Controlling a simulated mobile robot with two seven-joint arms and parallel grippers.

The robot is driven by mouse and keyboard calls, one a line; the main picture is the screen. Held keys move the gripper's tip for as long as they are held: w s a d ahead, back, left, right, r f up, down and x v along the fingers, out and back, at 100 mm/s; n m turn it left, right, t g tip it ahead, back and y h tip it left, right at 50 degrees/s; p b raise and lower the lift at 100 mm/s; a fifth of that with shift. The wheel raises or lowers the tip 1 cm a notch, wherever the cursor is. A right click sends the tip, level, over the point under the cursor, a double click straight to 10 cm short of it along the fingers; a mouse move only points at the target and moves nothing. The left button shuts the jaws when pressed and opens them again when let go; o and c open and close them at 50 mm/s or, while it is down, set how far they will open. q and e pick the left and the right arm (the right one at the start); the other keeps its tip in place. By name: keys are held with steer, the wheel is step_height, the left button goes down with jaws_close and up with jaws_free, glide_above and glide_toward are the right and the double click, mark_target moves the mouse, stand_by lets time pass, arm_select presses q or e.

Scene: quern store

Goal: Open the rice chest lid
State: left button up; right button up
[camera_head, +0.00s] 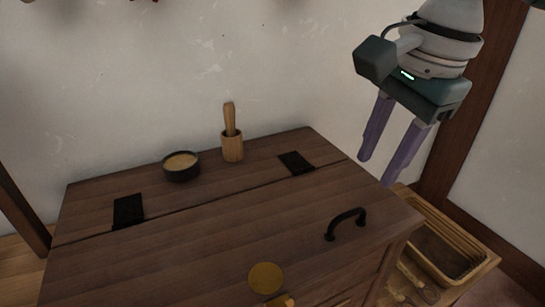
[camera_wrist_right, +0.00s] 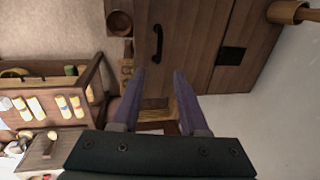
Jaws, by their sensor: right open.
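The rice chest (camera_head: 190,240) is a dark wooden box with its hinged lid lying closed. Two black hinges (camera_head: 128,210) join the lid to the back strip. A black handle (camera_head: 346,224) stands on the right part of the lid; it also shows in the right wrist view (camera_wrist_right: 156,44), beyond the fingertips. My right gripper (camera_head: 384,172) is open and empty, with purple fingers, above and beyond the chest's right side, apart from the handle. My left gripper is in neither view.
A dark bowl (camera_head: 181,167) and a wooden mortar with pestle (camera_head: 232,146) stand on the back strip. A round yellowish disc (camera_head: 265,277) lies at the lid's front. A woven tray (camera_head: 445,245) is at the right. A wall is behind.

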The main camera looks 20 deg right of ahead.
mark_target(353, 211)
steer(key=f, duration=0.3)
steer(key=w+f, duration=0.1)
steer(key=f, duration=0.5)
steer(key=shift+w+a+f, duration=0.1)
steer(key=shift+w+a, duration=0.05)
steer(key=shift+w, duration=0.15)
steer(key=shift+c, duration=0.2)
jaws_close()
stand_by(0.7)
